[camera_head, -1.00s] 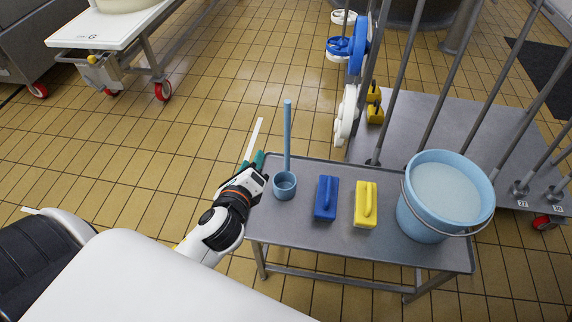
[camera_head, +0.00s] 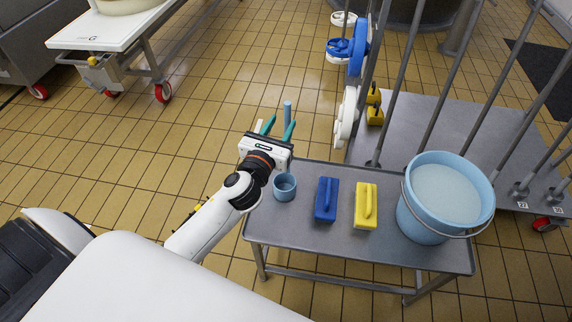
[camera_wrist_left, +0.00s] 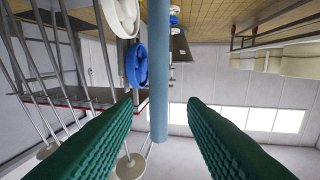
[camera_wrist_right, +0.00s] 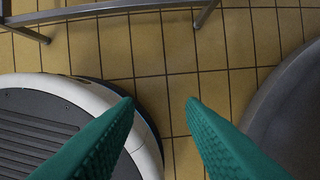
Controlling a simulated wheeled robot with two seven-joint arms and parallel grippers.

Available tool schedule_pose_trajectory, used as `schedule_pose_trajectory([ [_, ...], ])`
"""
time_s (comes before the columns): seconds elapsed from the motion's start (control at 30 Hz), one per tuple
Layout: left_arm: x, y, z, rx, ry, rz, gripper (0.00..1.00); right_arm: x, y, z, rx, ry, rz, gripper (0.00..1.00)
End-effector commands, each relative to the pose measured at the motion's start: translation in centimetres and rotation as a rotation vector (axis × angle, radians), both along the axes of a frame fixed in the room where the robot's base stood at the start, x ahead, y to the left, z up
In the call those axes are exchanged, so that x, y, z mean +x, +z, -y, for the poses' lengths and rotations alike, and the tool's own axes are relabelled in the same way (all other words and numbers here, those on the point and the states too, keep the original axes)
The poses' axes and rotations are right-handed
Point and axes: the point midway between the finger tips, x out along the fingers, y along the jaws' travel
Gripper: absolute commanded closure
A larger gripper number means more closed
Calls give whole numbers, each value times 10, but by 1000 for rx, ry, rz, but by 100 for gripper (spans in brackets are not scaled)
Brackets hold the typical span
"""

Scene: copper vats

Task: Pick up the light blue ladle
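The light blue ladle (camera_head: 285,187) stands on the grey table with its cup down and its handle upright. My left gripper (camera_head: 276,127) is open at the upper part of the handle and covers the handle's middle in the head view. In the left wrist view the ladle handle (camera_wrist_left: 158,70) runs upright between the two green fingers (camera_wrist_left: 160,102), with a gap visible on each side. I cannot tell how deep it sits between them. My right gripper (camera_wrist_right: 161,102) is open and empty, above the floor in the right wrist view.
The grey table (camera_head: 300,240) also holds a blue brush (camera_head: 326,200), a yellow brush (camera_head: 365,205) and a light blue bucket (camera_head: 428,225). Behind it stands a grey rack (camera_head: 410,125) with several long poles. A white-topped cart (camera_head: 110,32) is at the upper left.

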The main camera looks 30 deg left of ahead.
Motion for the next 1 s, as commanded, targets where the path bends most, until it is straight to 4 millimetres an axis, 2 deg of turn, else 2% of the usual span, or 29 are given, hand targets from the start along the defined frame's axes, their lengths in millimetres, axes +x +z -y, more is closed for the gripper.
schedule_pose_trajectory([
  [0.1,20,1,-1,-1,1,4,62,3,4,-1,1,-1,6,64],
  [0.23,37,1,-2,-1,0,2,62,6,10,-1,2,-1,8,64],
  [0.53,43,1,-2,-1,-1,0,62,10,17,-2,3,-2,19,64],
  [0.57,43,0,-2,-1,-1,0,64,9,16,-2,3,-2,19,64],
  [0.7,43,0,-2,-1,0,0,86,8,15,-1,2,-2,15,64],
  [0.8,43,0,-2,-1,0,0,100,7,14,-1,2,-2,12,64],
  [1.0,43,1,-2,-1,0,0,100,6,13,0,1,-2,8,64],
])
